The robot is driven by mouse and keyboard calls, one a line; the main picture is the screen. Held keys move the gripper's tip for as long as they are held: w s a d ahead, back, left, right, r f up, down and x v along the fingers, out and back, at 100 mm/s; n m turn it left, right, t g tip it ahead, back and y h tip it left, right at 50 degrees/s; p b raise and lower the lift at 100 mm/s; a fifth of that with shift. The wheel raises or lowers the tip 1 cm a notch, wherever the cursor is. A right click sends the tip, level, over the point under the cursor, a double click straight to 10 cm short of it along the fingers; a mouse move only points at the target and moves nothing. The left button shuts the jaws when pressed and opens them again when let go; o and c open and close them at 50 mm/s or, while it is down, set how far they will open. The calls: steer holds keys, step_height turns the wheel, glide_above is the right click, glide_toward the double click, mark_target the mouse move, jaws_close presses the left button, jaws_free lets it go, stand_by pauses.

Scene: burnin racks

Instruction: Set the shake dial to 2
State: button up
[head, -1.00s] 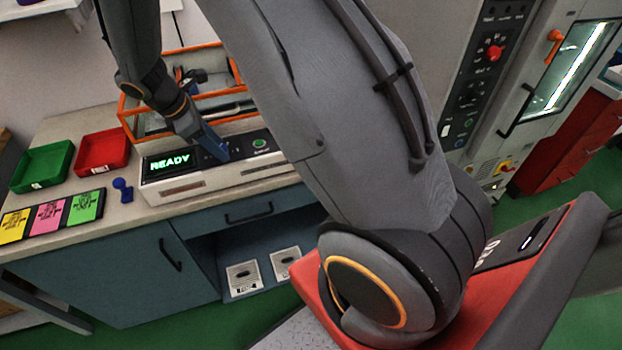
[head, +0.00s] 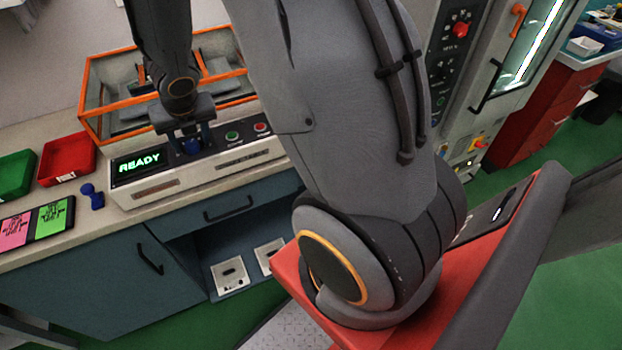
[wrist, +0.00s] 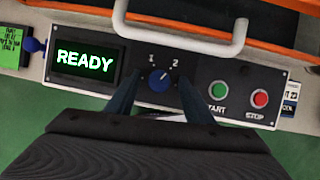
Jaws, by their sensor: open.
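The shake dial (wrist: 160,79) is a round blue knob on the dark panel, between a green READY display (wrist: 85,62) and the green START button (wrist: 218,89). Labels 1 and 2 show above it. Its small pale mark leans up and right, toward the 2. My gripper (wrist: 158,84) is open, with one finger on each side of the knob; whether they touch it I cannot tell. In the head view my gripper (head: 191,138) points down at the panel, and the dial (head: 191,146) shows partly between its fingers.
A red STOP button (wrist: 260,98) sits right of START. A pale handle (wrist: 185,40) and an orange-framed case (head: 108,56) stand just behind the panel. A red tray (head: 66,158) and a blue knobbed object (head: 92,196) are on the bench at left.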

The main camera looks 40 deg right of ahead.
steer(key=shift+n, duration=0.4)
